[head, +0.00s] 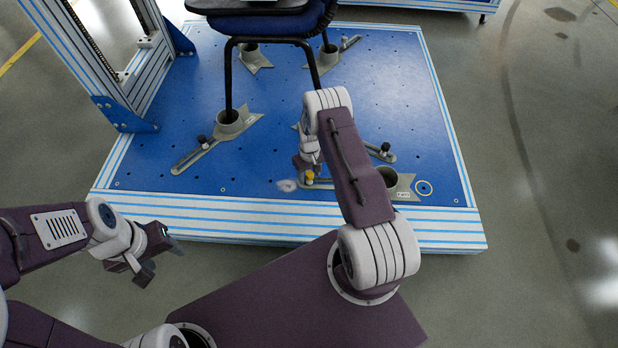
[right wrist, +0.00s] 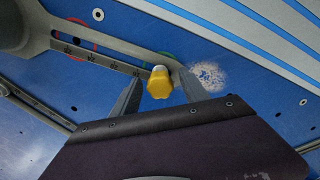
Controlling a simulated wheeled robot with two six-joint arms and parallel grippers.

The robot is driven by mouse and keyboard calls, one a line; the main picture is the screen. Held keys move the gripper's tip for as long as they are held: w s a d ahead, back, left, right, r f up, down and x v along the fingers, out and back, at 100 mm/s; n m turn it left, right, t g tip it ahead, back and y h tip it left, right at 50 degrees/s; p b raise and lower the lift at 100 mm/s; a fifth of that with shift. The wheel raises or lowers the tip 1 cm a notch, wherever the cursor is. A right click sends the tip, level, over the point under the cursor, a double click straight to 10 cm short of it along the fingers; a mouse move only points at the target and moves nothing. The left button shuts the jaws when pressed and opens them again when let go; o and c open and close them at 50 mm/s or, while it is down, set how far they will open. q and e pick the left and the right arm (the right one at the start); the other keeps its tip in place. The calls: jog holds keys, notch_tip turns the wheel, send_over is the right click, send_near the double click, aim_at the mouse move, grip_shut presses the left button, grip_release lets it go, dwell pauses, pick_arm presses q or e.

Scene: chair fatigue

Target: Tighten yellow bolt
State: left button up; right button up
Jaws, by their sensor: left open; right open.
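The yellow bolt (head: 310,176) is on a grey slotted bracket (head: 398,184) near the front of the blue platform. In the right wrist view the yellow bolt (right wrist: 159,84) shows a lobed yellow head, with the slotted bracket (right wrist: 105,58) behind it. My right gripper (right wrist: 158,88) is open, with one finger on each side of the bolt; I cannot tell if they touch it. In the head view my right gripper (head: 305,168) is close to the bolt and partly hidden by its arm. My left gripper (head: 164,260) is open and empty in front of the platform.
A chair with a blue seat (head: 265,24) and black legs stands on the blue platform (head: 240,170). Other grey brackets with dark knobs (head: 202,140) lie around its legs. A blue and white frame (head: 115,75) rises at the left. Grey floor is clear at the right.

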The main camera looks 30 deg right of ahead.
jog(key=shift+n, duration=0.3)
jog(key=n, duration=0.3)
jog(key=shift+n, duration=0.4)
grip_shut()
jog(key=m, duration=0.3)
jog(key=shift+m, duration=0.6)
jog(key=m, duration=0.3)
jog(key=shift+m, duration=0.4)
